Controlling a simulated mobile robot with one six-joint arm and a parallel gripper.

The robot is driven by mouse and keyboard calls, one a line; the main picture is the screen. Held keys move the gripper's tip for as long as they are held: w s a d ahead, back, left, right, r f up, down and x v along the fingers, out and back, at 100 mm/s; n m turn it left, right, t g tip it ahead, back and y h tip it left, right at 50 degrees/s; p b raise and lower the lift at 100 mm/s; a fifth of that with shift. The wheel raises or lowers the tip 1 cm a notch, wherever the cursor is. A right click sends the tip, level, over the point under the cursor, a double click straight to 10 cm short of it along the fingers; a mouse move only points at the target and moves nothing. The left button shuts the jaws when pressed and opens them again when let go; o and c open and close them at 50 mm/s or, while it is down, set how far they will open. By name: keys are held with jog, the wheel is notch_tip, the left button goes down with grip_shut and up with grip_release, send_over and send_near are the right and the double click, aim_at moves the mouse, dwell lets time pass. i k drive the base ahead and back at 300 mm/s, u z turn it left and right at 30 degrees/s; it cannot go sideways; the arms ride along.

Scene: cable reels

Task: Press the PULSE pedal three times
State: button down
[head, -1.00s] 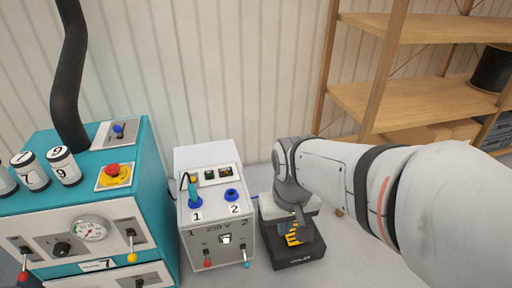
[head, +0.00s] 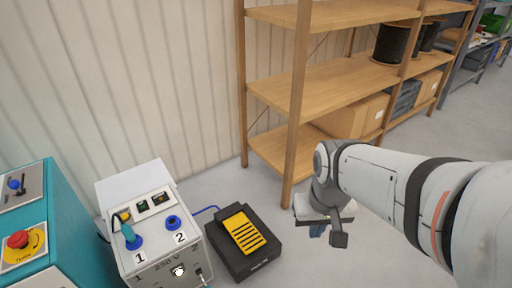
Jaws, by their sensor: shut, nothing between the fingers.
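The pedal (head: 243,234) is a yellow ribbed plate on a black box-shaped base on the floor, at the lower middle of the head view. A small label on the base's front edge is too small to read. A blue cable runs from it to the white control box. My gripper (head: 320,232) is to the right of the pedal and apart from it, pointing down. It is shut and empty. Its fingertips are small and partly hidden in this view. The pedal plate is in full view.
A teal cabinet (head: 62,238) with a red emergency button (head: 19,239) is farther left. A wooden shelf (head: 297,110) stands behind. Bare floor surrounds the pedal's right side.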

aim_at(249, 239)
jog(key=z, duration=1.55)
jog(key=k, duration=0.6)
jog(key=u, duration=0.95)
jog(key=i, duration=1)
